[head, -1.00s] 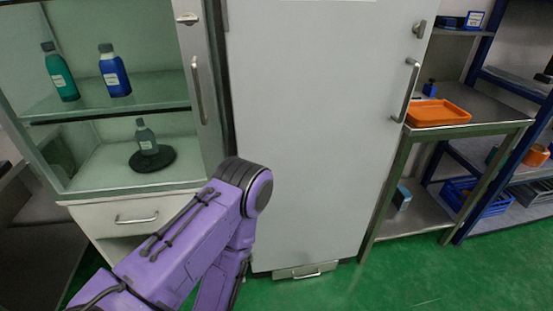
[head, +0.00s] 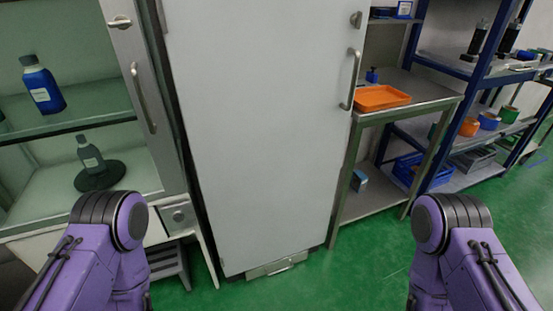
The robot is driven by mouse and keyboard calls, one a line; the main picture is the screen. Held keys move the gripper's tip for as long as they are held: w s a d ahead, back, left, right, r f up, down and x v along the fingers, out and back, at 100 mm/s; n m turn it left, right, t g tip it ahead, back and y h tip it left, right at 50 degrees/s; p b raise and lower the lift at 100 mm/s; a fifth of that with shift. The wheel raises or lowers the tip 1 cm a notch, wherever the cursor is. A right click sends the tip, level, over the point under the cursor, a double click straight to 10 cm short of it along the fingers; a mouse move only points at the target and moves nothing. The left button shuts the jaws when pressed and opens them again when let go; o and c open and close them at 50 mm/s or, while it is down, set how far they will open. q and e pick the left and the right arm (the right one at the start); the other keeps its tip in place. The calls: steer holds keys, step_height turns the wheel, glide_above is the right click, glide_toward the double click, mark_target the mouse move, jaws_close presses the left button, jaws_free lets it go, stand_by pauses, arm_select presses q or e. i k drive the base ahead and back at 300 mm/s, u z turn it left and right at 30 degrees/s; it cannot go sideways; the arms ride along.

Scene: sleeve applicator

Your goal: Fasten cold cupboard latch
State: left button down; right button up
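The tall pale grey cupboard (head: 262,150) stands in the middle of the head view with its door shut flush. A vertical bar handle (head: 351,80) is on the right side of its door. A small metal latch (head: 356,19) sits above the handle near the door's upper right edge; I cannot tell from here whether it is fastened. My two purple arms show at the lower left and lower right, both in front of and apart from the cupboard. Neither gripper is in view.
A glass-fronted cabinet (head: 118,60) with bottles stands at the left. A metal side table (head: 425,88) with an orange tray (head: 381,97) stands right of the cupboard. Blue shelving (head: 471,72) stands farther right. Green floor (head: 330,285) is clear in front.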

mark_target(355, 19)
steer(key=k, duration=0.65)
steer(key=z, duration=0.35)
steer(key=i, duration=1.65)
steer(key=u, duration=0.45)
